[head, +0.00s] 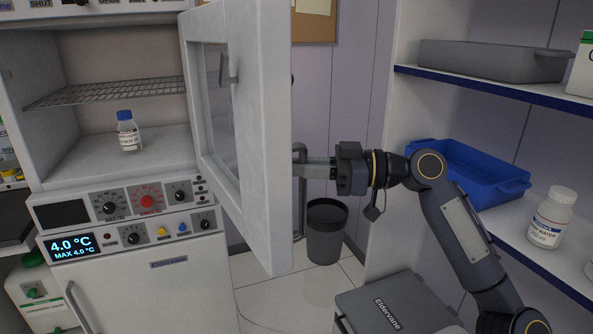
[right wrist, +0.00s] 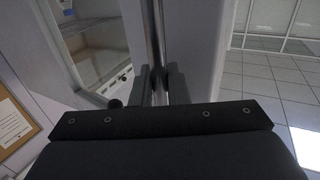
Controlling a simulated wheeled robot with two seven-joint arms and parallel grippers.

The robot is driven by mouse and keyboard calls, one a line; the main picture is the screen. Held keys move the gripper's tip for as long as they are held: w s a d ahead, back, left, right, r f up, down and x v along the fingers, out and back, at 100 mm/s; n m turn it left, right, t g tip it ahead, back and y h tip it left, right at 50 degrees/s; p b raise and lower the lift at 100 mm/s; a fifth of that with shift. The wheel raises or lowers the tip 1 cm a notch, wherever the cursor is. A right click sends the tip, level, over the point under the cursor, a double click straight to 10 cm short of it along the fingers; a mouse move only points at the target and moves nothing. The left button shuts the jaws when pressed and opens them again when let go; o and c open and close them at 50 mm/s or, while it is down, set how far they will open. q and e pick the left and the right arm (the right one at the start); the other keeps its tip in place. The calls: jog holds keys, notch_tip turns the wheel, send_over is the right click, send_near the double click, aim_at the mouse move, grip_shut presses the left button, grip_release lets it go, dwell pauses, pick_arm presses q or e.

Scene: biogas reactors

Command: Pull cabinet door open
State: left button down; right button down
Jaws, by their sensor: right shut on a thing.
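The cabinet door (head: 267,130) is white with a window and stands swung open toward me, at a wide angle to the cabinet. The cabinet's inside (head: 100,105) shows on the left. The door's vertical metal handle (head: 299,215) is partly hidden behind the gripper in the head view. My right gripper (head: 312,170) is shut on the handle. In the right wrist view, the handle (right wrist: 158,45) runs up from between the two fingers of the gripper (right wrist: 161,88), with the door's window to its left. My left gripper is not in view.
A blue-capped bottle (head: 128,131) stands in the cabinet below a wire shelf (head: 110,92). A control panel (head: 140,205) lies below. A dark bin (head: 326,232) stands on the floor behind the door. Right-hand shelves hold a blue tray (head: 470,172) and a white bottle (head: 551,218).

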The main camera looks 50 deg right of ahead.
jog(key=shift+r, duration=0.1)
jog(key=c, duration=1.5)
grip_release()
jog(key=shift+w, duration=0.15)
jog(key=v, duration=0.7)
jog(key=shift+s+d, duration=0.2)
jog(key=shift+s, duration=0.15)
